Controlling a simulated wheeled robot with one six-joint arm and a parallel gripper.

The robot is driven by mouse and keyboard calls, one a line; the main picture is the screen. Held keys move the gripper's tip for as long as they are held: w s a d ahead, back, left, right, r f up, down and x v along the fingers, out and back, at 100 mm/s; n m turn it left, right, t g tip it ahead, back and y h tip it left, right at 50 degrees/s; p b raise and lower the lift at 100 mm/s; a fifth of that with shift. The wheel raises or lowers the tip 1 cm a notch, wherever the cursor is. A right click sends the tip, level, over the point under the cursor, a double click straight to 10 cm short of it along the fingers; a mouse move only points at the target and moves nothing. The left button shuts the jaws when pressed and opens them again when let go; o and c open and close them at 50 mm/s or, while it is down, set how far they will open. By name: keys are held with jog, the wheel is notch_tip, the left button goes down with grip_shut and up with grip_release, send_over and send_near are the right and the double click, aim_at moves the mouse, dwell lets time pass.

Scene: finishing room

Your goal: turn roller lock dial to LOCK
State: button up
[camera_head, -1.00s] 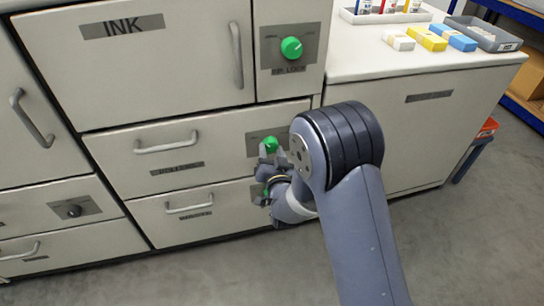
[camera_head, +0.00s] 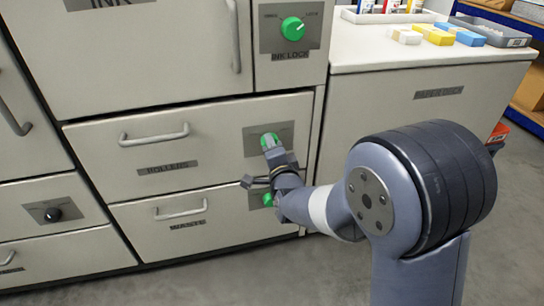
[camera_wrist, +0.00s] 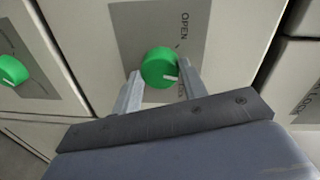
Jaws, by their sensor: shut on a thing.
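The roller lock dial is a round green knob (camera_head: 270,138) on a grey plate beside the ROLLERS label, on the upper drawer. In the wrist view the dial (camera_wrist: 158,66) sits between the two fingers of my gripper (camera_wrist: 160,80), which is shut on it. Its white mark points to the lower right of that view, away from the word OPEN and toward lettering partly hidden by the right finger. In the head view my gripper (camera_head: 269,152) reaches the dial from below, and its fingers cover part of the dial and plate.
The ink lock dial (camera_head: 293,28) is above. The waste drawer's green dial (camera_head: 267,199) is just below, partly behind my gripper; it also shows in the wrist view (camera_wrist: 12,70). A black knob (camera_head: 52,214) is lower left. Drawer handles (camera_head: 154,136) stick out.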

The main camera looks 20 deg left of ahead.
jog(key=shift+w+d+r+m+y, duration=0.1)
jog(key=shift+m+y, duration=0.3)
jog(key=shift+m, duration=2.9)
jog(key=o, duration=1)
jog(key=shift+c, duration=0.2)
jog(key=p+v, duration=0.2)
jog(key=v, duration=0.8)
jog(key=shift+s+d+r, duration=0.15)
jog(key=shift+s+d, duration=0.15)
